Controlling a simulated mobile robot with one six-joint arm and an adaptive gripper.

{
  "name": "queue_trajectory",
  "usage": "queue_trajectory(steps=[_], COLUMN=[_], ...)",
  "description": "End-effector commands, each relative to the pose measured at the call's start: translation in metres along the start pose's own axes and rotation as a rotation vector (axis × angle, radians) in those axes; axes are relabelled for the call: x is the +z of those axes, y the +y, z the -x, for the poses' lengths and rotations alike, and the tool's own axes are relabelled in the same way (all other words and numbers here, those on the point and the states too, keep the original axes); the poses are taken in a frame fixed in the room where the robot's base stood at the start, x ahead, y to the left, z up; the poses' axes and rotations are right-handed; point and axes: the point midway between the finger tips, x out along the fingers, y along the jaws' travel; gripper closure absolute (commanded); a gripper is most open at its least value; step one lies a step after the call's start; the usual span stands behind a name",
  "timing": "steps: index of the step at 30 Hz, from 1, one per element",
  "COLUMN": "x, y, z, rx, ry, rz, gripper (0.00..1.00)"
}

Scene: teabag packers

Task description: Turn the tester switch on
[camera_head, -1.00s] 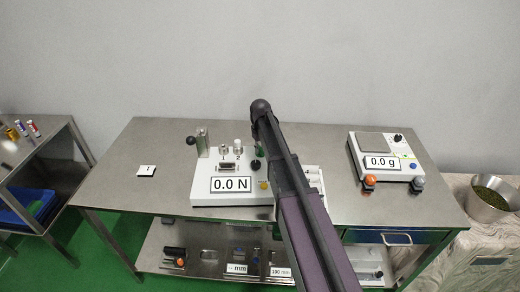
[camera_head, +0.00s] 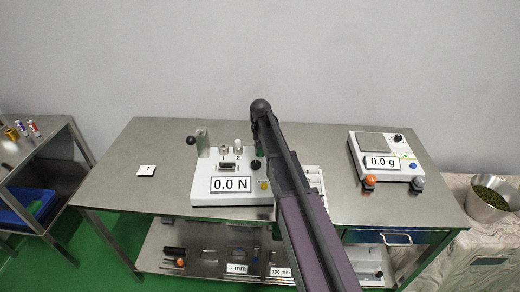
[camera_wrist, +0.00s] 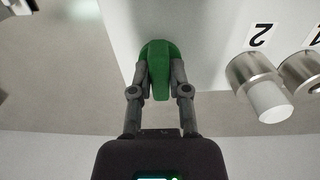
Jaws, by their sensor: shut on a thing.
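The tester (camera_head: 203,173) is a white box on the steel table, and its display (camera_head: 230,184) reads 0.0 N. In the wrist view, its green switch knob (camera_wrist: 160,50) stands on the white panel. My gripper (camera_wrist: 160,76) is shut on this knob, one finger on each side. In the head view my arm crosses the right part of the tester and hides most of the knob and my fingers. I cannot read any on or off mark beside the knob.
Two metal posts (camera_wrist: 262,90), one labelled 2, stand right of my gripper in the wrist view. A black knob (camera_head: 256,165) and a clamp with a black ball handle (camera_head: 191,141) are on the tester. A scale (camera_head: 372,141) reading 0.0 g stands right. The table's left part is mostly clear.

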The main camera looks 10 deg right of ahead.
Motion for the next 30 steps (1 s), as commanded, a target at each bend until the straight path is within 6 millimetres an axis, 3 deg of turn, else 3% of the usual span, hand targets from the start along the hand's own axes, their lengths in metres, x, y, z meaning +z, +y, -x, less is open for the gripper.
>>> queue_trajectory(steps=[7, 8, 10, 11, 30], x=[0.0008, 0.0009, 0.0008, 0.0008, 0.0002], y=[0.0002, 0.0002, 0.0002, 0.0002, 0.0000], z=[-0.0002, -0.0002, -0.0002, -0.0002, 0.0000], rx=[0.000, 0.000, 0.000, 0.000, 0.000], ry=[-0.002, -0.002, -0.002, -0.002, 0.000], rz=[-0.002, -0.002, -0.001, -0.001, 0.045], gripper=[1.00, 0.68, 0.48, 0.43, 0.43])
